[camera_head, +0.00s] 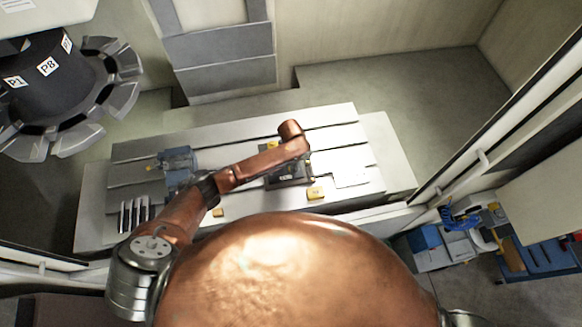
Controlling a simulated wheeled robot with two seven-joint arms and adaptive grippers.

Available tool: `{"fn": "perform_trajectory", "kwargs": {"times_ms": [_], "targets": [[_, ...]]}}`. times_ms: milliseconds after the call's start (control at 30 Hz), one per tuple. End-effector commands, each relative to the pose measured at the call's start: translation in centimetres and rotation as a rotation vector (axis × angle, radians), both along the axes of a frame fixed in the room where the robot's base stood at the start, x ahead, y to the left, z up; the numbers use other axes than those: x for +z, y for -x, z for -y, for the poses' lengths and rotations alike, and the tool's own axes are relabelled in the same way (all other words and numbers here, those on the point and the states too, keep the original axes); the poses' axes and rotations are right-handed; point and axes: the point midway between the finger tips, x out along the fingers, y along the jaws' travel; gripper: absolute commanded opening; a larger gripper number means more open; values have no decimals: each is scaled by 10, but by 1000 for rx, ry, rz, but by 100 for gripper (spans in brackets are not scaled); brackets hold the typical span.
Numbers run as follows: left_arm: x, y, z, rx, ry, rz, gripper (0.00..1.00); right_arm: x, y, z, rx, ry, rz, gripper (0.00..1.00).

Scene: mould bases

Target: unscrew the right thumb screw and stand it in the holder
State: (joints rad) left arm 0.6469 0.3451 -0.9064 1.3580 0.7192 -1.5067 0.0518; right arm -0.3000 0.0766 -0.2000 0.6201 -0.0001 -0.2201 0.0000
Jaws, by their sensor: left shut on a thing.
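The dark mould base (290,178) sits on the slotted grey machine table, right of its middle. My left arm reaches over it from the left. My left gripper (305,160) points down under the copper wrist, at the right side of the base. It is shut on a thumb screw, but the wrist hides most of the fingers and the screw. I cannot tell whether the screw is still in its hole. Small yellow parts show around the base. Which object is the holder is unclear. My right gripper is out of view.
A blue vise (178,160) stands on the table's left part. Yellow blocks lie near the front edge, one at the right (316,193) and one at the left (217,212). A slotted metal piece (133,214) is at the front left corner. A tool carousel (60,85) hangs upper left.

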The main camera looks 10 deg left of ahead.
Motion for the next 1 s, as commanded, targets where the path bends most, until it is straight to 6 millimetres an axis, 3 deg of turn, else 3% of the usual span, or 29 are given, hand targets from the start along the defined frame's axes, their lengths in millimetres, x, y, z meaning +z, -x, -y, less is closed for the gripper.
{"fn": "perform_trajectory", "kwargs": {"times_ms": [300, 767, 1000], "targets": [[3, -2, 1, 486, 3, 5, 0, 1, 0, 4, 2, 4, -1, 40], [3, -3, 2, 609, 3, 7, 0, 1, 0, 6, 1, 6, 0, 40], [3, -2, 3, 1044, 5, 2, 0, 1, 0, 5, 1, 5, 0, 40]]}}
